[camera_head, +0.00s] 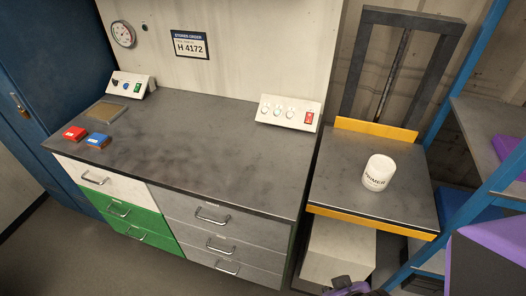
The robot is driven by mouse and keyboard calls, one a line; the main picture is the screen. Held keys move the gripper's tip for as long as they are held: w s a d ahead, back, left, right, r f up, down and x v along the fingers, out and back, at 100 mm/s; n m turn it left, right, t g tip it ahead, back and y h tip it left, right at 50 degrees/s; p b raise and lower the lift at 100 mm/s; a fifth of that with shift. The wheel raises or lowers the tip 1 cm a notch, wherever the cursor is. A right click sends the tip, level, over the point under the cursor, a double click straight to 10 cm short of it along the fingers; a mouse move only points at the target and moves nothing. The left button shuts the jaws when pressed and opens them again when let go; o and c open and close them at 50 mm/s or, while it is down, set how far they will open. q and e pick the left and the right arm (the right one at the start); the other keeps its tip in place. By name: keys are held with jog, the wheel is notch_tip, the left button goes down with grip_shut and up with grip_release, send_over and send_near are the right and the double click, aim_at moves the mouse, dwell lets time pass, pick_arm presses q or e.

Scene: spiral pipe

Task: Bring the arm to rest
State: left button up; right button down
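My arm shows only in part. A large purple and dark link (488,262) of mine fills the lower right corner, and a small dark and purple part (350,288) shows at the bottom edge. No gripper fingers can be made out in the head view, and nothing of my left arm shows. A white tub labelled PRIMER (378,172) stands upright on the grey lift platform (330,190) with yellow edges. No gripper is seen touching it.
A blue-framed shelf (468,190) stands at right. Open floor (60,245) lies at lower left.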

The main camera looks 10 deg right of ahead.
jog(key=w+a+f+t+y, duration=0.1)
jog(key=w+a+f+t, duration=0.3)
jog(key=f, duration=0.5)
jog(key=shift+w+t, duration=0.15)
jog(key=shift+t, duration=0.35)
